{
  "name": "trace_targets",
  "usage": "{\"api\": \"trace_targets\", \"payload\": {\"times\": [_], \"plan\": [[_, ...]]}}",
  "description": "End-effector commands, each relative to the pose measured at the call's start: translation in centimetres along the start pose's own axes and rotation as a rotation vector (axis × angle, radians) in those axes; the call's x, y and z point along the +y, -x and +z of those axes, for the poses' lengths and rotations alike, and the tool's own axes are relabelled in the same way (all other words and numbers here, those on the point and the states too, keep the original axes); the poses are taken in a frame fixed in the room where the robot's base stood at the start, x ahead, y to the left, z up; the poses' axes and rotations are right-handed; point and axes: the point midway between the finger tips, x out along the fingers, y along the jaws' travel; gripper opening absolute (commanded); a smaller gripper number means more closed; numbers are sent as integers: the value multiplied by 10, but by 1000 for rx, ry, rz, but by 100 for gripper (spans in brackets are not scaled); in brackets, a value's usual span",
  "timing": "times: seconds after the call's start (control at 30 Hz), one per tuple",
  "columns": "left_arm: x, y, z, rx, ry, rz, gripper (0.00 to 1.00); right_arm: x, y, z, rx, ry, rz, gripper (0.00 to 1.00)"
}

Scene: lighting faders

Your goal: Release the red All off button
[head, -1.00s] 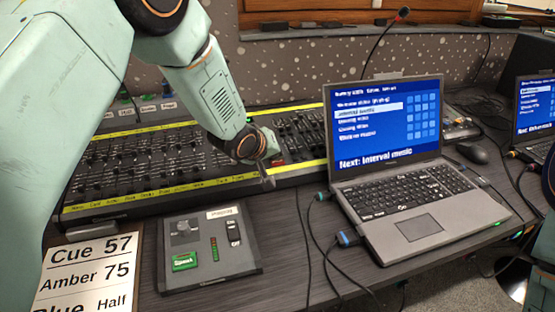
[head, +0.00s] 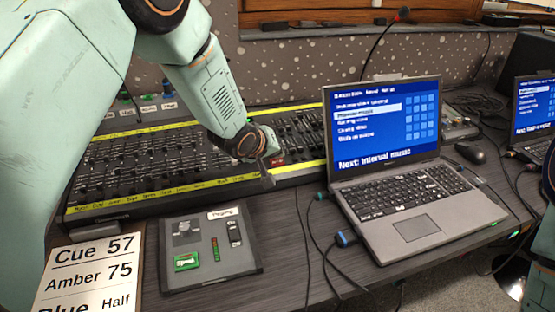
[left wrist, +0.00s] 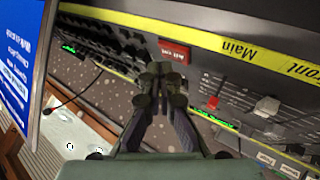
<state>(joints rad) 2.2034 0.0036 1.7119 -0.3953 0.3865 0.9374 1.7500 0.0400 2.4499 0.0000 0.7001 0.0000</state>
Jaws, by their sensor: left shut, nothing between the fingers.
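The red All off button (head: 277,161) sits on the lighting desk (head: 150,165), between the fader banks, just right of my left gripper. In the left wrist view the red button (left wrist: 174,52) shows its pale lettering beside the fingertips. My left gripper (head: 267,176) points down over the front part of the desk. In the left wrist view its fingers (left wrist: 160,70) are together with nothing between them. My right gripper is not in view.
An open laptop (head: 415,190) stands right of the desk, with cables (head: 320,235) along its left side. A small grey control box (head: 210,250) and a cue card (head: 90,275) lie in front. A gooseneck microphone (head: 385,40) rises behind.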

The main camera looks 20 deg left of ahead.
Motion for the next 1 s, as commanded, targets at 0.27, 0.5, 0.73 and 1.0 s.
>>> {"api": "trace_targets", "payload": {"times": [0.27, 0.5, 0.73, 1.0], "plan": [[13, 18, -13, 0, 0, 0, 0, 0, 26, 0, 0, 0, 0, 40], [23, 32, -24, 0, -1, 0, 0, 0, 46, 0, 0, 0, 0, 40], [31, 42, -31, 0, -1, 0, 0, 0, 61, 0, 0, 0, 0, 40], [30, 41, -30, 0, 0, 0, 0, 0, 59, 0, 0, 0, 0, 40]]}}
